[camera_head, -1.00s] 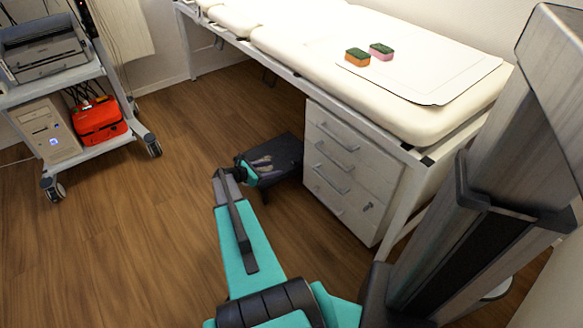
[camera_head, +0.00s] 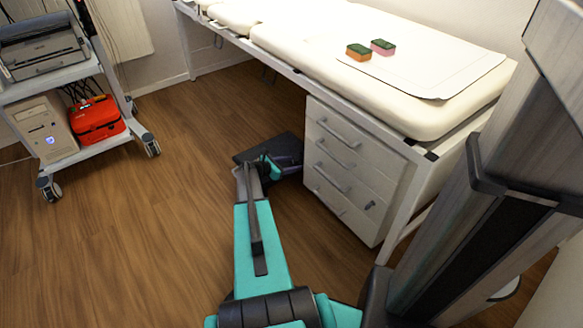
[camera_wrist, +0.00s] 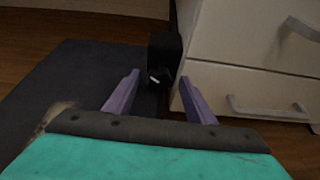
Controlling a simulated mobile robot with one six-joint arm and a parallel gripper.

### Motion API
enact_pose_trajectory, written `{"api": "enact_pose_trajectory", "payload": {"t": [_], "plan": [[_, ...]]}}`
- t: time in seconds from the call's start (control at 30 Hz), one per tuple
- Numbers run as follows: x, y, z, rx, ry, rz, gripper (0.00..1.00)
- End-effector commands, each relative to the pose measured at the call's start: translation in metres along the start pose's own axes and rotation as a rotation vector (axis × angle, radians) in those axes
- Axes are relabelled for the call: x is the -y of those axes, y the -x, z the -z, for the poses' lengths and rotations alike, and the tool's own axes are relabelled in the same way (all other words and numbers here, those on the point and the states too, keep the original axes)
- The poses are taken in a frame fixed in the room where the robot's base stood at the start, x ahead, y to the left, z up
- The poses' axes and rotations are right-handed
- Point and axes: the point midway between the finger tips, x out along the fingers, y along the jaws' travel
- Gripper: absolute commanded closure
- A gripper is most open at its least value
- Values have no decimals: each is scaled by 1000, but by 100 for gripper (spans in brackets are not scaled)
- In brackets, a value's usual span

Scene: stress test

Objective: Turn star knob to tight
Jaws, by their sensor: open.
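My gripper (camera_wrist: 160,78) is open and empty in the wrist view, its two purple fingers spread apart. Beyond the fingertips stands a small black block (camera_wrist: 165,50) with a short white mark low on its front, close beside the white drawer cabinet. I cannot make out a star-shaped knob or its setting; whether this block carries one is not clear.
The white drawer cabinet (camera_head: 352,165) with grey handles stands just right of my gripper. A dark flat piece (camera_wrist: 55,85) lies on the wooden floor to the left. A padded couch (camera_head: 400,90) bears two sponges. A wheeled cart (camera_head: 95,150) stands far left; open floor lies between.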

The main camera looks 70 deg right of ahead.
Motion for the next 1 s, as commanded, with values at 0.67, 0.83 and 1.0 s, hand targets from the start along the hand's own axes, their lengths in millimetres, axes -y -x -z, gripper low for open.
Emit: {"api": "enact_pose_trajectory", "payload": {"t": [0.67, 0.83, 1.0], "plan": [[0, -5, 0, 0, 0, -1, 91], [2, -3, 1, -1, -5, -1, 91], [1, -6, 0, 0, -34, -14, 91]]}}
